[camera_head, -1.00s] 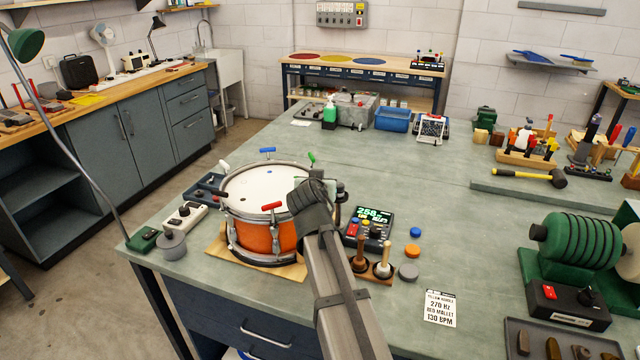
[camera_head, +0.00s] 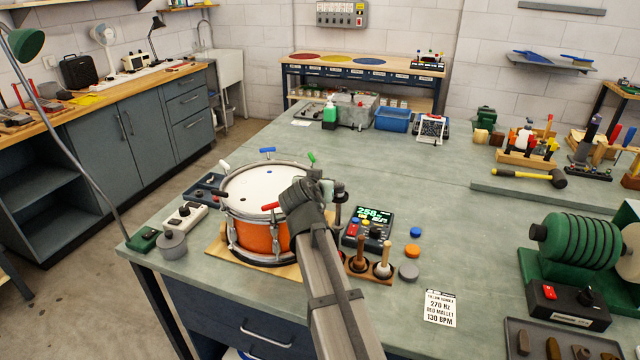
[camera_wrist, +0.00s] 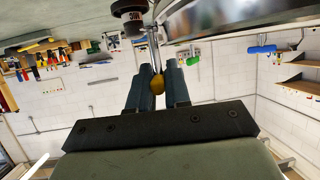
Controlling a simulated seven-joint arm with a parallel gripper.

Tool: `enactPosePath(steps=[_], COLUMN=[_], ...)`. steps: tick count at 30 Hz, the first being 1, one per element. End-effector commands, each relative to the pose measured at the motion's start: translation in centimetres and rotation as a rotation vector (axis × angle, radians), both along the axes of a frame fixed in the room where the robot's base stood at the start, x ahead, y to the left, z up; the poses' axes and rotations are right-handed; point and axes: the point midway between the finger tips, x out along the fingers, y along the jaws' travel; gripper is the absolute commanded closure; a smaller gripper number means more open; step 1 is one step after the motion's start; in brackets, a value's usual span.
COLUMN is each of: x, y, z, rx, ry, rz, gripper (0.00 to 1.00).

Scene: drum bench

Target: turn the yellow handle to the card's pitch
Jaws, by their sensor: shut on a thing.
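The orange drum (camera_head: 258,236) with a white head (camera_head: 262,187) sits on a wooden board on the bench. Red (camera_head: 270,206), blue (camera_head: 267,150), green (camera_head: 311,157) and white (camera_head: 224,165) handles stand around its rim. My arm hides the yellow handle in the head view. In the wrist view the yellow handle (camera_wrist: 157,84) is between the fingers of my gripper (camera_wrist: 157,80), which is shut on it beside the drum's rim (camera_wrist: 205,18). The card (camera_head: 440,308) reads yellow handle, 270 Hz, red mallet, 130 BPM.
Two mallets (camera_head: 384,262) stand in a wooden holder just right of my arm. Orange and grey discs (camera_head: 409,271) lie beside it. A grey control box (camera_head: 186,215) is left of the drum. The bench middle is clear.

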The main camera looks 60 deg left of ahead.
Motion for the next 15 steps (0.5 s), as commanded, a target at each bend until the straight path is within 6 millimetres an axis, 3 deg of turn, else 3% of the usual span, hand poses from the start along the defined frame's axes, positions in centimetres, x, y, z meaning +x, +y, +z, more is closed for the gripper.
enactPosePath(steps=[13,14,15], x=[-0.02,-0.03,-0.02], y=[-0.03,-0.02,-0.03], z=[-0.01,-0.01,-0.01], rx=[0.003,0.003,0.003], ry=[-0.001,-0.001,-0.001], rz=[-0.050,-0.049,-0.049], gripper=[1.00,0.82,0.78])
